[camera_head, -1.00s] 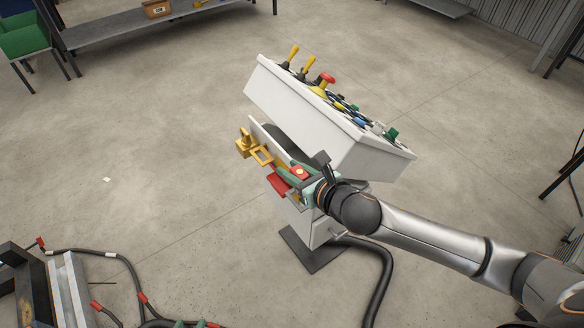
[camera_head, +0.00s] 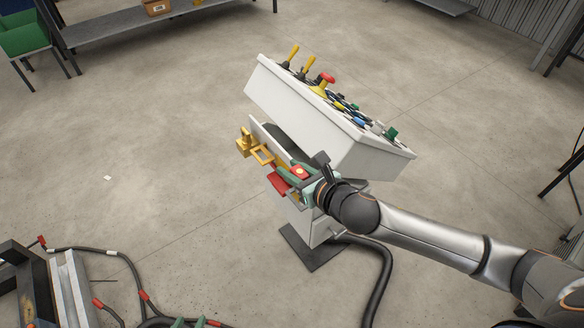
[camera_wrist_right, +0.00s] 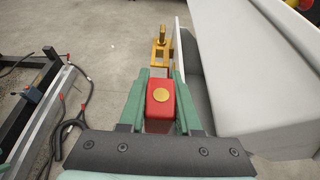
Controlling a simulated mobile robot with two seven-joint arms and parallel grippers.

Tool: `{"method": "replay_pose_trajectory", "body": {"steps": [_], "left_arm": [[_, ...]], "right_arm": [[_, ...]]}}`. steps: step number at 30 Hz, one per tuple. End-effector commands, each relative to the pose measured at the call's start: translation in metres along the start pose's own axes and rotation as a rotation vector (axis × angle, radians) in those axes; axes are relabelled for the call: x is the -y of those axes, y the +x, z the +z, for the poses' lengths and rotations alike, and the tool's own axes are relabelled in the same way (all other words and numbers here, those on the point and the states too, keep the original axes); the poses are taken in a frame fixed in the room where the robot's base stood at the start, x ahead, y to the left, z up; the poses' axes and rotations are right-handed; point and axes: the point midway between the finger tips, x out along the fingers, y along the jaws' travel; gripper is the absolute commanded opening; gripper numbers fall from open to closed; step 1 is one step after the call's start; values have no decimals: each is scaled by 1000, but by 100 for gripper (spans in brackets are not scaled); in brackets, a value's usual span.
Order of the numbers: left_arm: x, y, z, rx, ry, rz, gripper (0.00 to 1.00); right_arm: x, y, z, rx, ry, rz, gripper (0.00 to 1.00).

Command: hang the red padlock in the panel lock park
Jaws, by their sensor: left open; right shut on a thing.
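The red padlock (camera_wrist_right: 160,105), a red block with a round yellow disc on its near face, is between the green fingers of my right gripper (camera_wrist_right: 161,92). My right gripper is shut on it. In the head view the padlock (camera_head: 300,171) shows beside the white pedestal's left face. The yellow lock park (camera_head: 261,155), a bracket with a frame and upright post, sticks out from the panel beyond the padlock. It also shows straight ahead in the wrist view (camera_wrist_right: 161,52). The fingers hide the padlock's shackle. My left gripper (camera_head: 189,323) is open, only its green tips showing at the bottom edge.
The white control panel (camera_head: 300,105) with levers and buttons overhangs beside my right gripper. Black cables (camera_head: 382,275) lie on the floor. A metal frame (camera_head: 68,290) stands at lower left.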

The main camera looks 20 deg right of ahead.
Motion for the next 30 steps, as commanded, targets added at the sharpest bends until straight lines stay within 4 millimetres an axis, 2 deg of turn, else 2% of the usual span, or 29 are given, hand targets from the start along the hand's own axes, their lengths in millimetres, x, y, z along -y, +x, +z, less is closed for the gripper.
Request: {"method": "replay_pose_trajectory", "body": {"steps": [30], "left_arm": [[1, 10, 11, 0, 0, 0, 50]], "right_arm": [[0, 9, -22, 1, 0, 1, 0]]}}
